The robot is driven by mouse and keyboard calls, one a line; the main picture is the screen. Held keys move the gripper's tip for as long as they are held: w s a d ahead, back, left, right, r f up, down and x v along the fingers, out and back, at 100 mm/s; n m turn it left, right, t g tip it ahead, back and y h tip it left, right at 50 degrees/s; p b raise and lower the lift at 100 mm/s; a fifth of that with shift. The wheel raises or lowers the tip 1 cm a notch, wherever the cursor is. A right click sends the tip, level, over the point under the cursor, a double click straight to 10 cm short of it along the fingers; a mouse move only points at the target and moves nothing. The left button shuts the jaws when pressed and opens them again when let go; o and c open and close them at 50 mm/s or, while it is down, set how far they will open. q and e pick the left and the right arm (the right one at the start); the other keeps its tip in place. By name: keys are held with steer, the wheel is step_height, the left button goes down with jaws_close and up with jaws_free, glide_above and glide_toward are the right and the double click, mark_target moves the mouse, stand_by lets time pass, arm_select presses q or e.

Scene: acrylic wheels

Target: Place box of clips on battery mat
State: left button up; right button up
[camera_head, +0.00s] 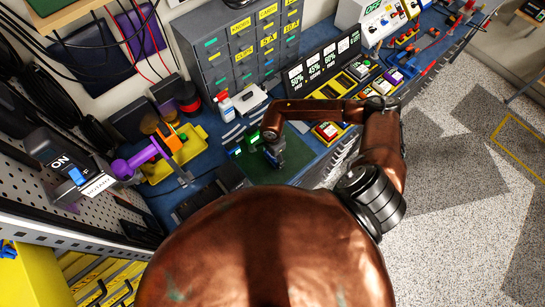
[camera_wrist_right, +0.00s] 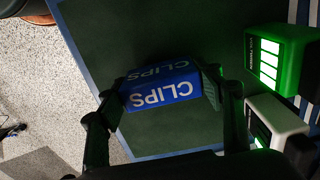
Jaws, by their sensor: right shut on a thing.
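The box of clips (camera_wrist_right: 165,92) is blue with white CLIPS lettering on two faces. It sits between the fingers of my right gripper (camera_wrist_right: 160,100), which is shut on it. The box is over the dark green battery mat (camera_wrist_right: 185,35); I cannot tell whether it touches the mat. In the head view my right gripper (camera_head: 273,152) is over the mat (camera_head: 292,160), and the box is not clearly seen there. My left gripper is not in view.
A green-lit battery (camera_wrist_right: 280,62) and a white one with a green light (camera_wrist_right: 272,122) stand beside the mat. In the head view, grey drawers (camera_head: 240,45), a yellow tray (camera_head: 185,155) and a device row (camera_head: 385,80) stand around. The floor lies past the bench edge.

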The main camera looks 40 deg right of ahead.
steer(key=shift+w+f, duration=0.1)
steer(key=shift+f, duration=0.4)
steer(key=shift+f, duration=0.1)
steer(key=shift+f, duration=0.15)
steer(key=o, duration=1.2)
steer(key=shift+c, duration=0.2)
steer(key=shift+r, duration=0.2)
